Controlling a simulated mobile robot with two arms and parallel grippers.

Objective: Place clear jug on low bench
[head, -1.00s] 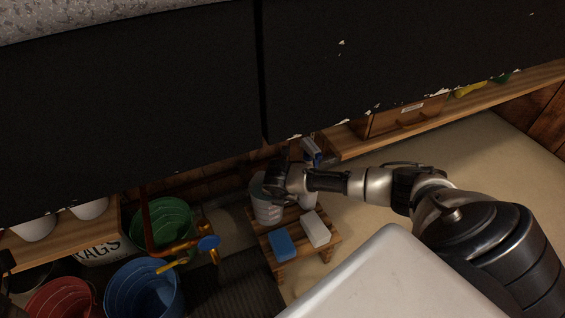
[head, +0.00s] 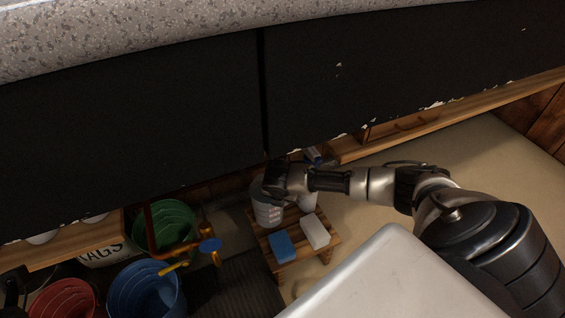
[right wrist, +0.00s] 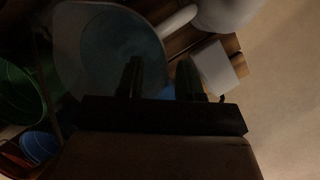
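The clear jug (head: 268,213), a pale see-through vessel with small reddish marks, stands upright on the slatted wooden low bench (head: 284,271), at its back left corner. My right gripper (head: 272,186) is at the jug's top and hides part of its rim. In the right wrist view the jug's round mouth (right wrist: 112,45) lies beyond my right gripper (right wrist: 158,75). Its two fingers are apart, one in front of the mouth and one right of it. Whether they touch the jug is too dark to tell.
A blue block (head: 283,246) and a white block (head: 315,231) lie on the bench's front. A white container (head: 308,201) is behind them. Blue (head: 147,291), green (head: 178,226) and red (head: 66,300) buckets stand left. A dark panel with a speckled top (head: 200,32) overhangs behind.

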